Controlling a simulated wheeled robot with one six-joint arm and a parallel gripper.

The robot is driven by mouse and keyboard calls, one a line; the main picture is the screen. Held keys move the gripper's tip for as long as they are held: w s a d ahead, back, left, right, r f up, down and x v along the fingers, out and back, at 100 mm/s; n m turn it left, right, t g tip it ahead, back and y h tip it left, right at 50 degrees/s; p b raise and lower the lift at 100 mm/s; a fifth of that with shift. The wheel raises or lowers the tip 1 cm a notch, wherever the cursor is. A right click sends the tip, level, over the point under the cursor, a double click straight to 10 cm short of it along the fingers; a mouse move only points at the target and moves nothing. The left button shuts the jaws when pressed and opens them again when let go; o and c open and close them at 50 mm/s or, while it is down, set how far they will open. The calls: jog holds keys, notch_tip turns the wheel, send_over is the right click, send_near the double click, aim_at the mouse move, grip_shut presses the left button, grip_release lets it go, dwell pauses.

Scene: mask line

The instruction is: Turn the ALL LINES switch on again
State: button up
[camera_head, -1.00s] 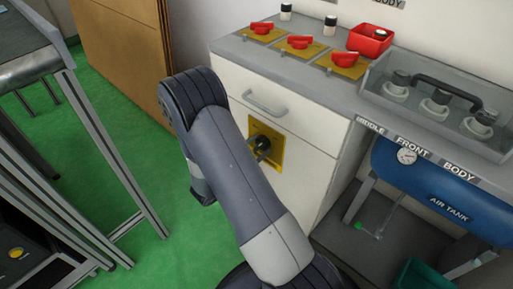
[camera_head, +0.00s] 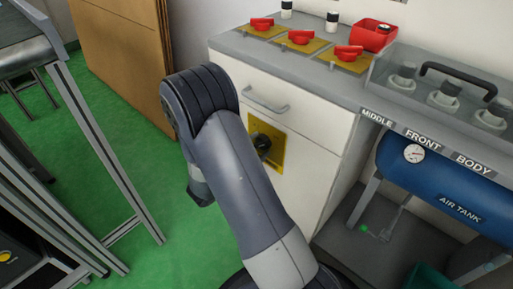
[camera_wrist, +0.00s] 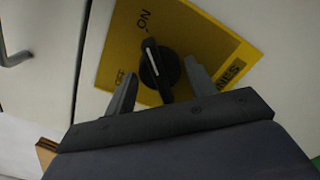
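The ALL LINES switch is a black rotary knob (camera_wrist: 158,66) on a yellow plate (camera_wrist: 205,35), with "ON", "OFF" and part of "LINES" readable in the wrist view. The white mark on the knob points toward "ON". My gripper (camera_wrist: 160,72) is open, one finger on each side of the knob's lower part, with gaps visible. In the head view, the knob (camera_head: 262,144) and plate (camera_head: 279,156) show on the white cabinet front, partly covered by my arm. My fingers are hidden there.
A drawer handle (camera_head: 265,101) is above the plate. Red valve handles (camera_head: 301,37) and a red box (camera_head: 371,37) stand on the counter. A blue air tank (camera_head: 440,182) is at the right. A metal frame table (camera_head: 85,130) stands at the left, with green floor between.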

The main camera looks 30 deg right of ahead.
jog(key=o, duration=0.3)
jog(key=p+v, duration=0.2)
jog(key=v, duration=0.8)
jog(key=shift+a, duration=0.4)
jog(key=shift+s, duration=0.1)
jog(key=b+x, duration=0.1)
jog(key=x, duration=1)
jog(key=shift+b, duration=0.4)
jog(key=shift+r+n+p, duration=0.15)
jog(key=shift+n+p, duration=0.15)
jog(key=shift+p, duration=0.1)
jog(key=shift+f, duration=0.25)
